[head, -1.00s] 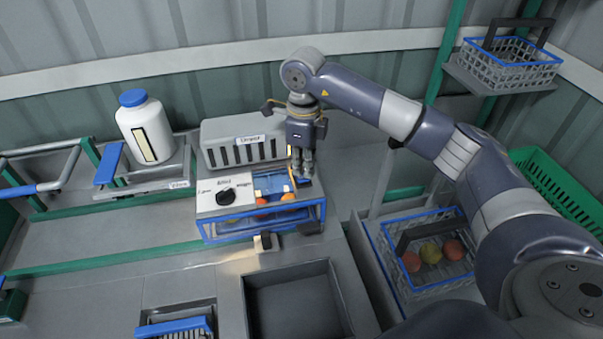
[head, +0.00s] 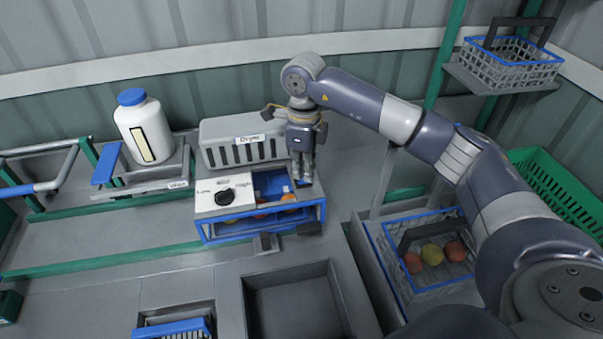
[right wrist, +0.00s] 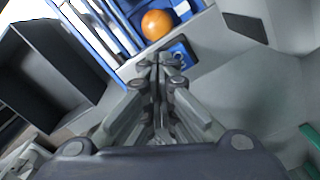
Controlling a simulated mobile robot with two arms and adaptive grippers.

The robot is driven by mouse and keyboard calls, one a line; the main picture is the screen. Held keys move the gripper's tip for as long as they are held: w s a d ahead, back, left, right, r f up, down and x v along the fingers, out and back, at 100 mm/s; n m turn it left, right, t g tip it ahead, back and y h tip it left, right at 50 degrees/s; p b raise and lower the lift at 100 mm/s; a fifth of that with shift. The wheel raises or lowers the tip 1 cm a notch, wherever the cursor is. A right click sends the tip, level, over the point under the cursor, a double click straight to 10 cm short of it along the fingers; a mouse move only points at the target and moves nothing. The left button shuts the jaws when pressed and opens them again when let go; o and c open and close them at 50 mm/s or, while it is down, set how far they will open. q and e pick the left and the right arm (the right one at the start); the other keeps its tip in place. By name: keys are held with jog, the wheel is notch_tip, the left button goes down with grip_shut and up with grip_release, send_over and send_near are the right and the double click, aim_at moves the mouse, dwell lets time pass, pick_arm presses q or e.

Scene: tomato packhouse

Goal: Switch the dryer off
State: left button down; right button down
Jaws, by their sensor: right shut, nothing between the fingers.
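The dryer (head: 228,145) is a grey slotted box with a name label, at the back of the bench in the head view. In front of it stands a blue-framed unit (head: 263,228) with a black dial (head: 224,197) on a white panel marked Low, Mid and High. My right gripper (head: 302,180) is shut and empty, pointing down at this unit's right end. In the right wrist view its fingertips (right wrist: 160,62) are close beside a small blue switch plate (right wrist: 181,50); I cannot tell whether they touch it. My left gripper is out of view.
An orange tomato (right wrist: 157,24) lies in the unit near the fingers. A white bottle with a blue cap (head: 146,128) stands to the left. A wire basket (head: 437,278) with several fruits is at the right. An empty grey bin (head: 290,268) opens in front.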

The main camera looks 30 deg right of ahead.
jog(key=shift+s+f, duration=0.1)
jog(key=shift+f, duration=0.05)
jog(key=shift+r+p, duration=2)
jog(key=shift+r, duration=1.5)
jog(key=shift+f, duration=0.1)
